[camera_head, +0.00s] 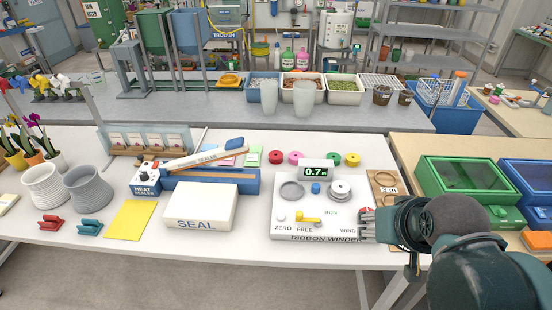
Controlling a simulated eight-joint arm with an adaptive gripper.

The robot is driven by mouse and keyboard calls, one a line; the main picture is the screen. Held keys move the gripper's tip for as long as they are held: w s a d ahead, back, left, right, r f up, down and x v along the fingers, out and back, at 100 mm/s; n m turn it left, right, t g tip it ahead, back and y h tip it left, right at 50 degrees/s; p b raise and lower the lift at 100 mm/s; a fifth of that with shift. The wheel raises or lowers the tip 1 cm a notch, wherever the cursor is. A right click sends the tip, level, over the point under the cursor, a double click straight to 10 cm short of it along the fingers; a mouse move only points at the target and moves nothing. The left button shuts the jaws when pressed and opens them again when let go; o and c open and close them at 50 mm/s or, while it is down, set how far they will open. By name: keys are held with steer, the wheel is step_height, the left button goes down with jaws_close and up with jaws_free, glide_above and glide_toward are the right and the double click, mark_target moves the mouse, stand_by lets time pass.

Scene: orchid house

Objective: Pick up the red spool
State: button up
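A small red spool (295,158) stands at the back of the white table, behind the ribbon winder.
The ribbon winder (270,222) carries a raised display, a silver disc, a ring and a yellow lever. A white SEAL box (200,206) and a blue heat sealer (215,184) stand left of it. Green-lidded bins (462,180) stand at the right.

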steer(key=o, duration=0.5)
